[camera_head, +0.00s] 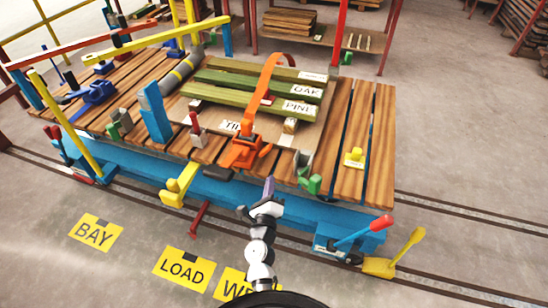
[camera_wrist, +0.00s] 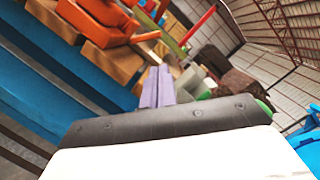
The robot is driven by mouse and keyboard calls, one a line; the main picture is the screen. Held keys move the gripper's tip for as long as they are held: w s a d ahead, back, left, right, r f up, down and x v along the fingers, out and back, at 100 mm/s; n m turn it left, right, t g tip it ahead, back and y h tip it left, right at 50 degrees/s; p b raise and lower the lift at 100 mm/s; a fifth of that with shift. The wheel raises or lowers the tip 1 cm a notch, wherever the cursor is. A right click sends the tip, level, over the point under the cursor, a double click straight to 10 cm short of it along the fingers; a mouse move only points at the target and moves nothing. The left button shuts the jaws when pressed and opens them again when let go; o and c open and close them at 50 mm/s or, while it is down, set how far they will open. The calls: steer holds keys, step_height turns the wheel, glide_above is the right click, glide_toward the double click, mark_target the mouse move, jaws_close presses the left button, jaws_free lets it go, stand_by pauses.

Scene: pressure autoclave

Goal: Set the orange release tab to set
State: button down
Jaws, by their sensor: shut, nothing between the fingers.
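An orange ratchet buckle (camera_head: 246,151) sits on the front edge of the wooden cart deck, with an orange strap (camera_head: 265,85) running up from it over the boards. A small orange tab (camera_head: 265,150) shows on the buckle's right side; its exact setting is too small to tell. In the wrist view, orange buckle parts (camera_wrist: 100,32) show at the upper left, partly cut off by the frame. My gripper (camera_head: 268,187) is shut and empty, in front of the deck and to the lower right of the buckle, apart from it. Its lilac fingers also show in the wrist view (camera_wrist: 157,86).
Labelled green boards (camera_head: 255,88) lie under the strap. A green and grey clamp (camera_head: 306,172) stands right of my gripper, a yellow bracket (camera_head: 178,186) at left. Red-blue (camera_head: 362,232) and yellow (camera_head: 405,250) levers stand at lower right. The deck's right end is mostly clear.

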mark_target(266, 150)
stand_by(0.3)
steer(key=w, duration=0.3)
steer(key=w+r+p, duration=0.1)
steer(key=w, duration=0.2)
steer(key=w+d, duration=0.1)
steer(key=w, duration=0.3)
steer(key=shift+r+p, duration=0.2)
steer(key=shift+p, duration=0.1)
